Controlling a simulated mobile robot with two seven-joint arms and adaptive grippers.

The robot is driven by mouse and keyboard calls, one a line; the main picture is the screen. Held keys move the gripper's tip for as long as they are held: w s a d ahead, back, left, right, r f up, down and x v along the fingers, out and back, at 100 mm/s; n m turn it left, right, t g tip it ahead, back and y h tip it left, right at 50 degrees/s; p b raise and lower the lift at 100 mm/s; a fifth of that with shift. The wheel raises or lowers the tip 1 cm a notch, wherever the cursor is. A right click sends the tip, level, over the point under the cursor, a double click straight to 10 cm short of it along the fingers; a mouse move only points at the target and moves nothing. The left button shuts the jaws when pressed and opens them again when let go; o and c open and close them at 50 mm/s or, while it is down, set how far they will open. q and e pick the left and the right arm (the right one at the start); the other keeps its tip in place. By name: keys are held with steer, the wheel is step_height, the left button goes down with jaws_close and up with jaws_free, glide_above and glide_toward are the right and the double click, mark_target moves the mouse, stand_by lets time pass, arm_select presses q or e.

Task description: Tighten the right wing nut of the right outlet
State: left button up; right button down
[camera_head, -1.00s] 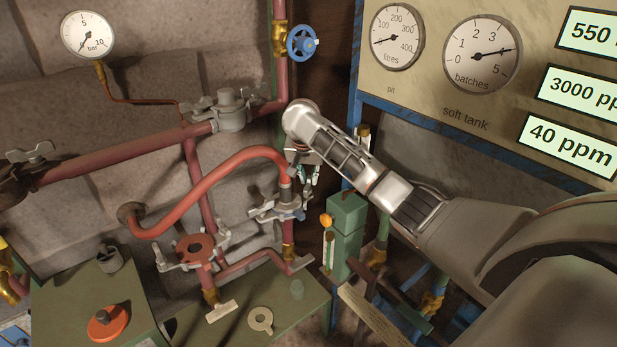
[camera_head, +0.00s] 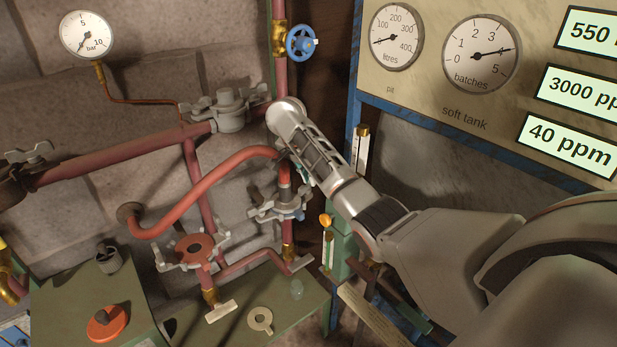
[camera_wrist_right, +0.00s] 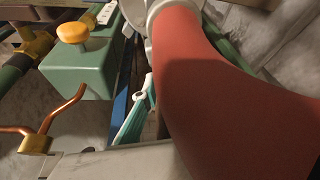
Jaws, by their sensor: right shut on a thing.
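The right outlet (camera_head: 281,203) is a grey flanged joint where the curved red pipe (camera_head: 225,178) comes down onto a short upright. A wing nut shows on its left side; the right wing nut (camera_head: 298,214) is at its right side, partly hidden. My right gripper (camera_head: 301,187) reaches down beside the pipe at this right side, shut on the right wing nut; its fingers are mostly covered by the pipe and wrist. In the right wrist view the red pipe (camera_wrist_right: 235,105) fills the right half, and the nut cannot be made out. My left gripper is not in view.
The left outlet (camera_head: 194,250) has an open red-brown flange with grey clamps. A green box with an orange knob (camera_head: 326,220) stands right of the joint. A washer-like ring (camera_head: 260,319) lies on the green top below. The gauge panel (camera_head: 440,70) is at upper right.

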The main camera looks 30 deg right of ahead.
steer(key=shift+s+f+m+g, duration=0.15)
steer(key=shift+m+g, duration=0.65)
steer(key=shift+m, duration=1.1)
steer(key=c, duration=2.1)
jaws_free()
steer(key=shift+s+d+h, duration=0.1)
steer(key=shift+h, duration=0.2)
steer(key=shift+c, duration=0.2)
steer(key=shift+a+r, duration=0.25)
steer(key=shift+r, duration=0.3)
steer(key=v, duration=0.6)
steer(key=shift+r, duration=0.3)
